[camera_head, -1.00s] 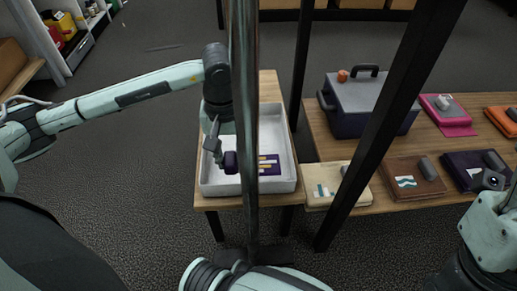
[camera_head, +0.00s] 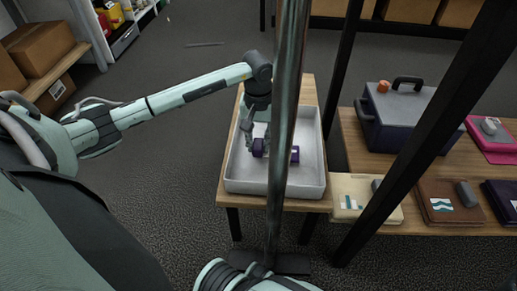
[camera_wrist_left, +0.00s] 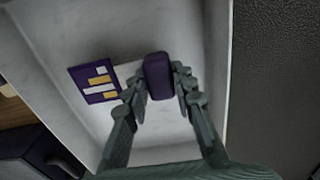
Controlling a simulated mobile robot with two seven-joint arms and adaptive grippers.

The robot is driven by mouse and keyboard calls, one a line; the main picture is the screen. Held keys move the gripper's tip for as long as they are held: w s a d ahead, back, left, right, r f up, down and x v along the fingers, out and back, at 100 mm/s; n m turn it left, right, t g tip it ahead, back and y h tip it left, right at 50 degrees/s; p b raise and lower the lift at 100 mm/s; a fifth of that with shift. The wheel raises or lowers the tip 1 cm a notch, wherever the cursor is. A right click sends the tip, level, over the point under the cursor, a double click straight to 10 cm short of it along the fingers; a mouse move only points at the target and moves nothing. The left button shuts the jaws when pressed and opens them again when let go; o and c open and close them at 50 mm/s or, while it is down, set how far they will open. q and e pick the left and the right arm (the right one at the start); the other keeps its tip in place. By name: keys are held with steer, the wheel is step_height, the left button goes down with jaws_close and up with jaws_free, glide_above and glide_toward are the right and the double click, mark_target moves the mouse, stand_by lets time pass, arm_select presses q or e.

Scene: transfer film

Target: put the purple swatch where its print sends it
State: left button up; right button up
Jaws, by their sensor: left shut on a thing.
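The purple swatch, a flat purple card (camera_wrist_left: 88,74) with a print of orange and white bars and a purple grip block (camera_wrist_left: 157,78), is in the white tray (camera_head: 243,186). In the head view a pole hides part of the swatch, and its printed end (camera_head: 295,154) shows just right of the pole. My left gripper (camera_head: 256,147) is down in the tray, shut on the grip block; in the left wrist view its fingers (camera_wrist_left: 160,85) are on both sides of the block. I cannot tell whether the swatch touches the tray floor. My right gripper is not in view.
On the wooden table at right are a cream pad (camera_head: 347,187) with teal bars, a brown pad (camera_head: 431,192) with a teal wave print, a dark purple pad (camera_head: 498,190), a pink pad (camera_head: 480,140) and a lidded box (camera_head: 388,138). Dark posts (camera_head: 408,140) stand between.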

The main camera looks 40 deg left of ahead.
arm_select(q)
steer(key=shift+f+b, duration=0.35)
steer(key=shift+f, duration=0.9)
steer(key=o, duration=0.9)
steer(key=shift+r, duration=0.1)
steer(key=shift+o, duration=0.2)
step_height(320, 180, up, 12)
steer(key=p, duration=0.3)
steer(key=shift+f, duration=0.2)
steer(key=shift+r, duration=0.35)
steer(key=shift+s, duration=0.1)
